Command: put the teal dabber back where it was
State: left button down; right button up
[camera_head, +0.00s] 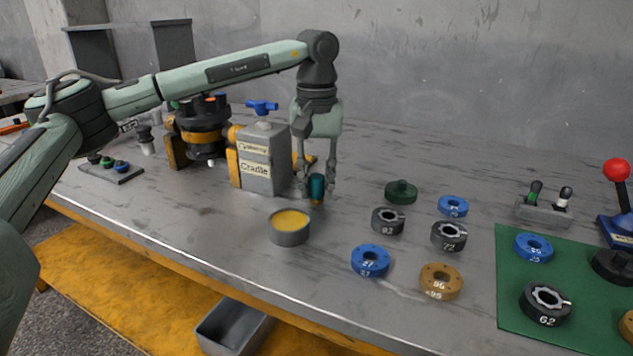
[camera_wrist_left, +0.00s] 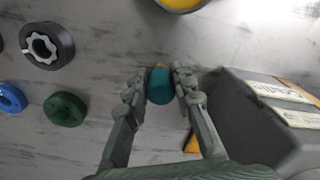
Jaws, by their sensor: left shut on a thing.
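The teal dabber (camera_head: 317,186) is upright, with an amber tip at its lower end. My left gripper (camera_head: 317,183) is shut on it, just right of the grey cradle box. In the left wrist view the dabber (camera_wrist_left: 160,87) sits between the two fingertips (camera_wrist_left: 160,82). I cannot tell whether its tip touches the bench. A grey rack (camera_head: 544,212) at the right holds a green-topped dabber (camera_head: 535,190) and a white-topped dabber (camera_head: 565,194). A round pot (camera_head: 290,232) with yellow content stands in front of the gripper. My right gripper is not in view.
The grey cradle box (camera_head: 264,165) stands close left of the gripper. Several blue, black, green and tan rings, including a blue ring (camera_head: 370,260), lie to the right. A green mat (camera_head: 515,300) and a red-knobbed lever (camera_head: 616,171) are at far right. A dark stand (camera_head: 125,178) is at left.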

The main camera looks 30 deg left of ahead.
aim_at(316, 177)
pick_arm(q)
jog(key=c, duration=1.5)
grip_release()
jog(key=shift+c, duration=0.2)
jog(key=shift+o, duration=1.3)
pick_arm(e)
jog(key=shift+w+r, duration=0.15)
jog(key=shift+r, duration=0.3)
pick_arm(q)
jog(key=shift+r, duration=0.4)
notch_tip(316, 177, up, 12)
jog(key=shift+f+p, duration=0.25)
jog(key=shift+p, duration=0.1)
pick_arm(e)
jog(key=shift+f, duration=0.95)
pick_arm(q)
jog(key=shift+f, duration=0.1)
